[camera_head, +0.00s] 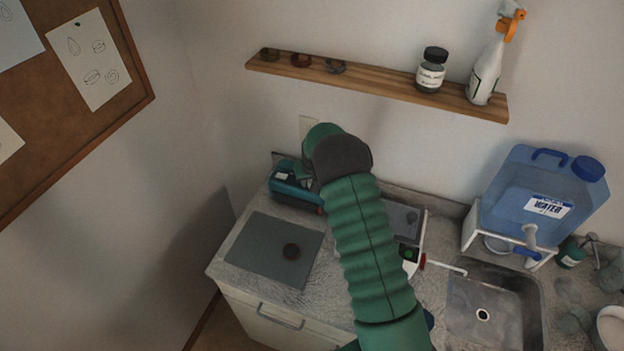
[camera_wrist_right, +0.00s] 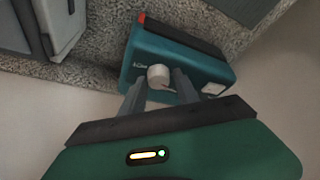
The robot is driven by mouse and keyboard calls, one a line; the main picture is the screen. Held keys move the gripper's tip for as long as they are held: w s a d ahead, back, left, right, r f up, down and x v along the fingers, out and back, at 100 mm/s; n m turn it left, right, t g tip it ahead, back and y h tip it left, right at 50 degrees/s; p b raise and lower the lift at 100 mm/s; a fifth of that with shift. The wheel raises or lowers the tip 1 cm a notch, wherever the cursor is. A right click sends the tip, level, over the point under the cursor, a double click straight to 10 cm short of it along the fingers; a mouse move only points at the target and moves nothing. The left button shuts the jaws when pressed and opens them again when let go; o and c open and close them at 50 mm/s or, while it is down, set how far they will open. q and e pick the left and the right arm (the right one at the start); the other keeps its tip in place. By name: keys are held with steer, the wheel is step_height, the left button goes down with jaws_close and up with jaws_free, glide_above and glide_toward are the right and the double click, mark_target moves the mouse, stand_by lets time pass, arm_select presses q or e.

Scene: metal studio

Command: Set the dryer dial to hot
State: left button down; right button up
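The dryer (camera_head: 291,190) is a small teal box with a dark top edge, standing at the back left of the counter. In the right wrist view, the dryer (camera_wrist_right: 192,72) shows its front, with a pale round dial (camera_wrist_right: 158,76). My right gripper (camera_wrist_right: 159,86) is open, with one grey finger on each side of the dial and the tips close to it. I cannot tell whether they touch it. In the head view my right arm hides part of the dryer, and the right gripper (camera_head: 308,180) is mostly hidden. The dial's setting cannot be read. My left gripper is out of view.
A sink (camera_head: 490,312) and a blue water jug (camera_head: 535,205) are at the right. A wooden shelf (camera_head: 390,85) with bottles hangs above.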

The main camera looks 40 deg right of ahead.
steer(key=shift+w+f, duration=0.1)
steer(key=c, duration=0.7)
steer(key=shift+d, duration=0.15)
jaws_close()
